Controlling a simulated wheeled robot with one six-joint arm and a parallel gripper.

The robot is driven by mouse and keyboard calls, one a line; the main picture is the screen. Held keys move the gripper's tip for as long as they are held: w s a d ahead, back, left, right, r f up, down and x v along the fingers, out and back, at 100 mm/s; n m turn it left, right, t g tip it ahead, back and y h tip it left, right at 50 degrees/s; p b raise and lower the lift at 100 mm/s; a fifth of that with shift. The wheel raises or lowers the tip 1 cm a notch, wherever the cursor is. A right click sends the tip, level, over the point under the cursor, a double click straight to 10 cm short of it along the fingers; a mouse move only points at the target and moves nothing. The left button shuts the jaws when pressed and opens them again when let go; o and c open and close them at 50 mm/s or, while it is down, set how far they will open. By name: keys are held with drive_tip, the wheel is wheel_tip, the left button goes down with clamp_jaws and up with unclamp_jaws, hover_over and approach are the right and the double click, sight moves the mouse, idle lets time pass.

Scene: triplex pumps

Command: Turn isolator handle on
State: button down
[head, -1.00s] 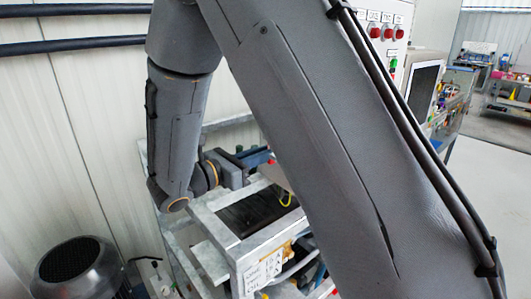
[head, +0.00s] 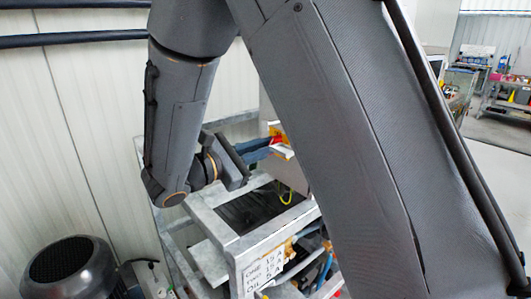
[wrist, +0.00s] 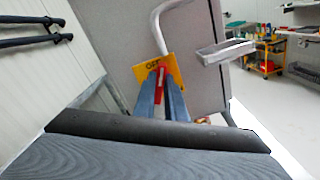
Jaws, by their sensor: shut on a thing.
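The isolator has a yellow plate (wrist: 178,66) with dark lettering that seems to read "OFF", fixed to a grey cabinet (wrist: 115,45). Its red handle (wrist: 161,84) shows between the two blue fingers of my gripper (wrist: 161,78) in the wrist view. The fingers are shut on the handle and hide part of it. The handle looks about upright in that view. In the head view my gripper (head: 268,146) reaches the red and yellow isolator (head: 278,132), which is partly hidden behind my arm.
A metal frame (head: 228,238) with a handwritten label stands below my gripper. A dark motor (head: 70,268) is at the lower left. In the wrist view a bent metal tube (wrist: 157,22) and a grey tray (wrist: 226,51) are close above and right of the plate.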

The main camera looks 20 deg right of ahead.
drive_tip(key=shift+s+f+m+b, duration=0.1)
drive_tip(key=shift+f+m+b, duration=0.1)
drive_tip(key=shift+m+b, duration=2.85)
drive_tip(key=shift+s+f+m+b, duration=0.1)
drive_tip(key=shift+f+m+b, duration=0.05)
drive_tip(key=shift+m+b, duration=2.85)
drive_tip(key=c, duration=1.8)
unclamp_jaws()
drive_tip(key=b+v, duration=0.1)
drive_tip(key=v, duration=0.6)
drive_tip(key=shift+s+a, duration=0.15)
drive_tip(key=shift+a, duration=0.15)
drive_tip(key=shift+s, duration=0.1)
